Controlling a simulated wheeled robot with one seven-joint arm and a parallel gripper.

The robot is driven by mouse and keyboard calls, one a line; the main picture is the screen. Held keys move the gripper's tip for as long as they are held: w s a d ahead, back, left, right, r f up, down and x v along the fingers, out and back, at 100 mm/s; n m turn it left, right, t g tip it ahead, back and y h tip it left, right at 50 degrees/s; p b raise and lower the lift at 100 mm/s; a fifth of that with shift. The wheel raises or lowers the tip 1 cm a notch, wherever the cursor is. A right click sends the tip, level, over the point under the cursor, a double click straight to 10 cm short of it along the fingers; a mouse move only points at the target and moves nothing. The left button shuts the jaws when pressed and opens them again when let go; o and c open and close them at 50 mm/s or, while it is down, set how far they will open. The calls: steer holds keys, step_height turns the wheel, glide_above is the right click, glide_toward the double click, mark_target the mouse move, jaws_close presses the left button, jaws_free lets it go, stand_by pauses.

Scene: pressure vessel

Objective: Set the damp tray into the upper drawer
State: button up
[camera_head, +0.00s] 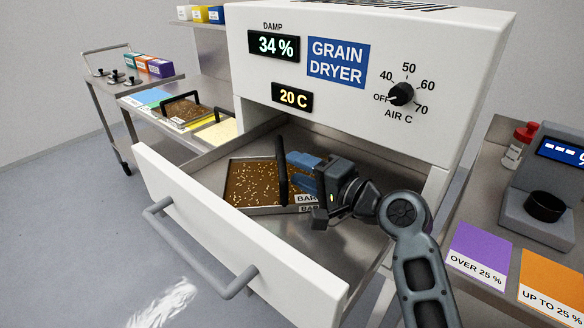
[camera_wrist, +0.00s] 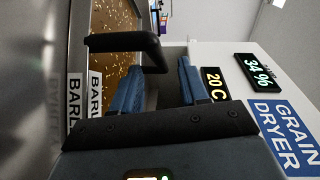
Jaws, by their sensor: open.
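The grain dryer's drawer (camera_head: 235,240) is pulled out. A metal tray of brown grain (camera_head: 250,183) with pale flecks lies flat in it, toward the back left. Its front label begins "BAR", and "BARL" shows in the wrist view. The tray's black handle (camera_head: 281,170) stands up across its middle; it also shows in the wrist view (camera_wrist: 125,42). My gripper (camera_head: 300,160) is open, with blue fingers just right of the handle. In the wrist view the fingers (camera_wrist: 160,75) are spread beside the handle's end; I cannot tell whether they touch it.
The dryer (camera_head: 450,45) reads damp 34 % and 20 C, its knob at OFF. A second grain tray (camera_head: 187,113) with a black handle stands on the left bench. A purple mat (camera_head: 480,250), an orange mat (camera_head: 555,280) and a meter (camera_head: 550,190) are at right. The drawer's front has free room.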

steer(key=b+v, duration=0.1)
steer(key=v, duration=0.8)
steer(key=shift+c, duration=0.4)
stand_by(0.8)
